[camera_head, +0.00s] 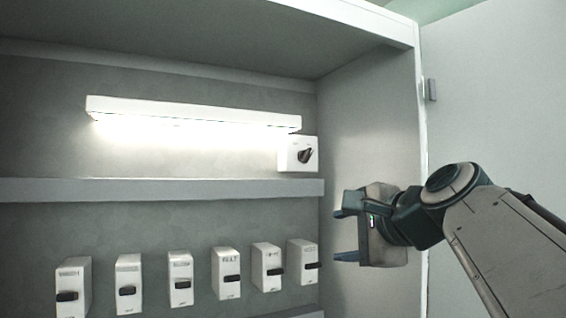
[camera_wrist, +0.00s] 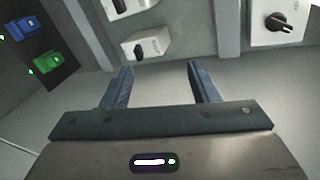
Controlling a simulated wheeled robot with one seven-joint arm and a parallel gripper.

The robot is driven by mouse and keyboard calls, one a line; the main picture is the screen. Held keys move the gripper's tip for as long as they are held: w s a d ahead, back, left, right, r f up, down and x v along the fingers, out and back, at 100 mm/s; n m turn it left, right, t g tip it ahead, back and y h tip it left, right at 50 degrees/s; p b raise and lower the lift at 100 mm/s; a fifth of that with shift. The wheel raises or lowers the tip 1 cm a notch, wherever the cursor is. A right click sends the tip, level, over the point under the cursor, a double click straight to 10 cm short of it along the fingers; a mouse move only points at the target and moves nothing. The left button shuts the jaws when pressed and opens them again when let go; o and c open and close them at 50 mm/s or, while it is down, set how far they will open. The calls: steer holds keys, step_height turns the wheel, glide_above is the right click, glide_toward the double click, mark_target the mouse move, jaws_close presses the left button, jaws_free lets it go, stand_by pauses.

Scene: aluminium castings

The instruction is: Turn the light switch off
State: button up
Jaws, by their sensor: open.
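A lit lamp bar (camera_head: 195,113) hangs on the cabinet's back wall. Just below its right end is a white switch box (camera_head: 289,162) with a black rotary knob (camera_head: 306,156); it also shows at the upper right of the wrist view (camera_wrist: 262,36). Below the shelf is a row of several white switch boxes with black levers, including one whose label I cannot read surely (camera_head: 265,258) and the rightmost one (camera_head: 300,249). My gripper (camera_head: 340,235) is open and empty, at the right, apart from the switches. Its fingers (camera_wrist: 160,67) frame empty space.
A grey shelf (camera_head: 150,189) runs between the rotary switch and the lower row. The cabinet's right side wall (camera_head: 370,130) stands behind my gripper. The open door (camera_head: 500,100) is at the right. Blue and green parts (camera_wrist: 45,62) show at the wrist view's left.

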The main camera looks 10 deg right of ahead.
step_height(320, 180, up, 14)
steer(key=s+d+f+m+t+y, duration=0.1)
steer(key=d+m+t, duration=0.1)
steer(key=m+t, duration=0.1)
steer(key=p, duration=0.5)
glide_toward(309, 156)
steer(key=shift+m+t, duration=0.3)
steer(key=x, duration=0.7)
steer(key=shift+f, duration=0.1)
steer(key=shift+w+a+f, duration=0.1)
steer(key=shift+w+a, duration=0.1)
steer(key=shift+w, duration=0.45)
steer(key=c, duration=1)
